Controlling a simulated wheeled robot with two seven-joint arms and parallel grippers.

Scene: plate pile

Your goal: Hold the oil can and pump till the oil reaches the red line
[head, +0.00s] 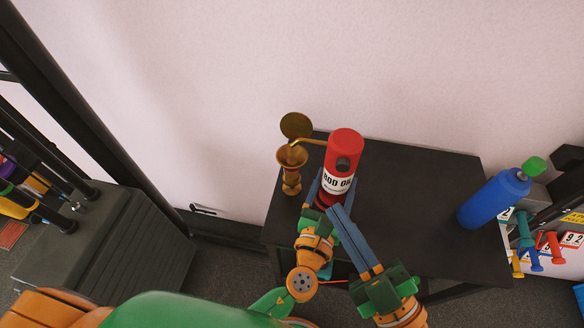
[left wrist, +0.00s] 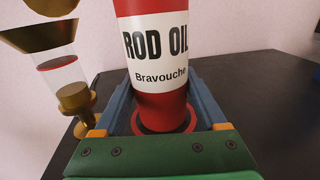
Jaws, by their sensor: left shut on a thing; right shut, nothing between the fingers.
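The red oil can (head: 343,150) stands upright on the black table, with a white label and a thin brass spout reaching left. In the left wrist view the oil can (left wrist: 160,100) sits between the blue fingers. My left gripper (head: 332,190) is shut on its lower body. The spout's end is over the brass cup (head: 292,157). In the left wrist view, the brass vessel's clear glass section (left wrist: 63,76) has a red line (left wrist: 55,63); I cannot make out an oil level. My right gripper (head: 337,210) is shut and empty, just in front of the can's base.
The black table (head: 420,200) is bare to the right of the can. A blue bottle with a green cap (head: 490,200) stands at its right edge. A rack with coloured dumbbells (head: 550,245) is beyond it. A pale wall (head: 300,60) is behind.

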